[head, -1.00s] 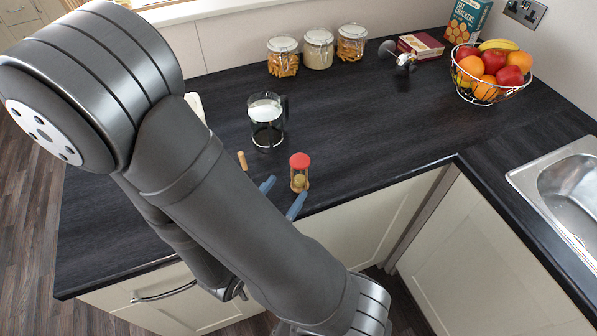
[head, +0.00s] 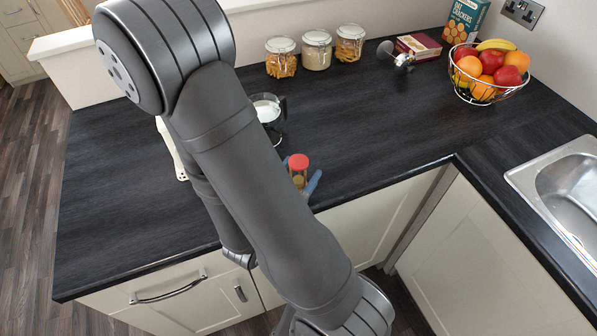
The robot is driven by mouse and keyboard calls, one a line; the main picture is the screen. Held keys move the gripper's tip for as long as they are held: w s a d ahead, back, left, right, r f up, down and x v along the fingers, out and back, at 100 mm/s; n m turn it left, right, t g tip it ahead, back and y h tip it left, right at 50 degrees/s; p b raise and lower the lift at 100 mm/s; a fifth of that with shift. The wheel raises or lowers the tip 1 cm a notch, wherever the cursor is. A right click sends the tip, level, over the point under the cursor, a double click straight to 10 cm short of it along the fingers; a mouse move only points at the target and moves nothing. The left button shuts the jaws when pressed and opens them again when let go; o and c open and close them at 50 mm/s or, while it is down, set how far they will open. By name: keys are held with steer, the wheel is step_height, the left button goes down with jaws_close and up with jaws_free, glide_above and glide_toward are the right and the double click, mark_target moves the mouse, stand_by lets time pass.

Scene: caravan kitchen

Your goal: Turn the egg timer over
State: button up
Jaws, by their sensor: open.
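The egg timer (head: 299,164) stands upright near the counter's front edge. It has a red cap, and its clear body shows tan contents; its lower end is partly hidden by my arm. My gripper (head: 300,174) is at the timer with its blue fingers apart. One fingertip shows behind the timer's left side and the other at its lower right. The timer appears to be between them. The arm hides the rest of the gripper, and I cannot tell whether either finger touches the timer.
A glass coffee press (head: 270,108) stands behind the timer, partly hidden by my arm. A cream object (head: 172,150) lies left of the arm. Several jars (head: 317,50), a small box (head: 418,45) and a fruit basket (head: 490,72) stand at the back. The counter right of the timer is clear.

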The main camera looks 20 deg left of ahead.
mark_target(298, 161)
steer(key=c, duration=0.8)
steer(key=shift+r, duration=0.1)
steer(key=shift+c, duration=0.4)
steer(key=shift+r, duration=3.65)
